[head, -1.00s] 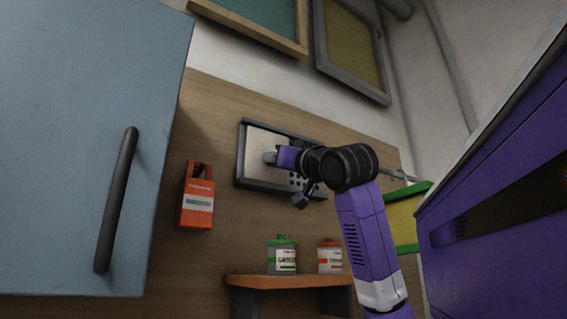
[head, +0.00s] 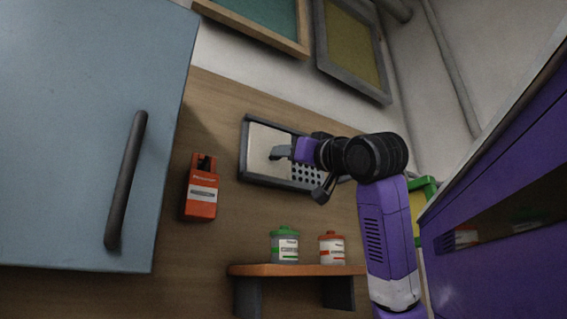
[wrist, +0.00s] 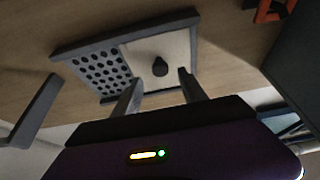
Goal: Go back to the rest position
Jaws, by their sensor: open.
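My gripper (head: 281,153) is at the end of my purple and black arm, in front of a wall panel (head: 268,138) in the head view. The panel has a dark frame, a pale plate and a dark grid of round holes. In the wrist view my gripper (wrist: 158,92) has its two fingers spread apart with nothing between them. Beyond the fingers, a dark round knob (wrist: 160,67) sits on the pale plate of the panel (wrist: 140,52). The fingers look apart from the knob, though the exact distance is hard to tell.
A blue cabinet door (head: 75,130) with a dark handle stands at left. An orange box (head: 201,190) hangs on the wooden wall. A green-lidded jar (head: 285,246) and an orange-lidded jar (head: 332,248) stand on a shelf (head: 295,270). A purple unit (head: 500,230) closes off the right.

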